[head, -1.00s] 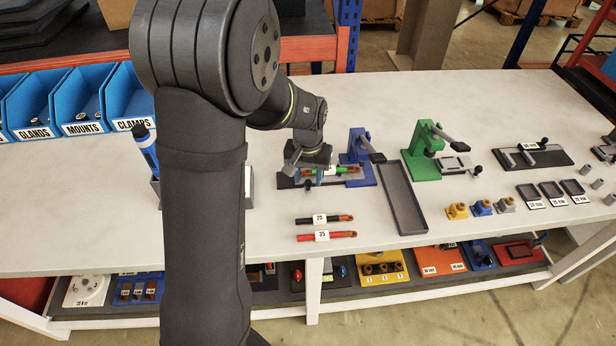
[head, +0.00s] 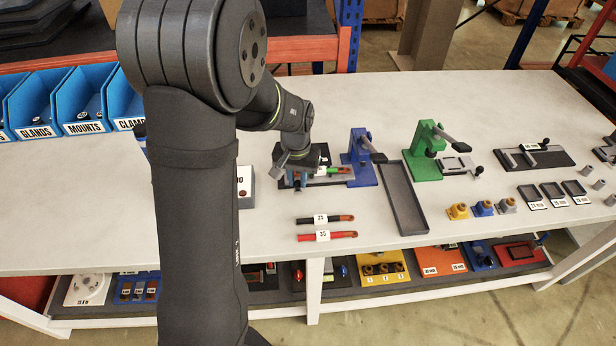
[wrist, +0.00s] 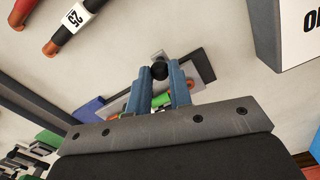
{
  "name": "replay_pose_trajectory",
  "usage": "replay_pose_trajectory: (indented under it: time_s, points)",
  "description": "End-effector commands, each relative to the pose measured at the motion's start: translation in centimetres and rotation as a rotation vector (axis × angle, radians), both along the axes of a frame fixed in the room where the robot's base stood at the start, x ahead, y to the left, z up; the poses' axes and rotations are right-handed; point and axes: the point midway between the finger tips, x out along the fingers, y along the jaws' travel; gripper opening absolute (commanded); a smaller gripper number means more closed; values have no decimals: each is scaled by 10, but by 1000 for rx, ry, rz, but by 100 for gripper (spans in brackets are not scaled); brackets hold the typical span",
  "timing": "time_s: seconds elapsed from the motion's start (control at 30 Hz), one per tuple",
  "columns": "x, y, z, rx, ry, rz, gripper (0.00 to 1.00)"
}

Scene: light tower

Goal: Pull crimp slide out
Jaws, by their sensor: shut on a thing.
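My gripper (head: 298,176) is at the left end of the crimp slide (head: 338,181), beside the blue crimp press (head: 361,160). In the wrist view its two blue fingers (wrist: 160,73) are shut on the slide's round black knob (wrist: 160,70). A grey bar of the slide and a dark base plate (wrist: 205,65) show behind the fingers. A green and red piece (head: 338,170) lies along the slide; my gripper hides part of it. The blue press stands upright at the slide's right end.
Two labelled cables, 25 (head: 325,218) and 35 (head: 325,236), lie in front of the slide. A long grey tray (head: 402,198) and a green press (head: 425,152) stand to the right. A labelled grey box (head: 246,188) is close on the left.

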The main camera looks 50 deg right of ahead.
Motion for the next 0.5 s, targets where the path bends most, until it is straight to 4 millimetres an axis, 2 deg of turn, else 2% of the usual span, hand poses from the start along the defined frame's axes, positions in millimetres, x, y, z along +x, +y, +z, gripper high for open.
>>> replay_pose_trajectory:
  time_s: [0.13, 0.47, 0.5]
  points:
    - [15, 15, 0, -1, 0, 4, 0]
    - [19, 19, 0, 2, -2, 0, 0]
    - [19, 19, 0, 2, -2, 1, 23]
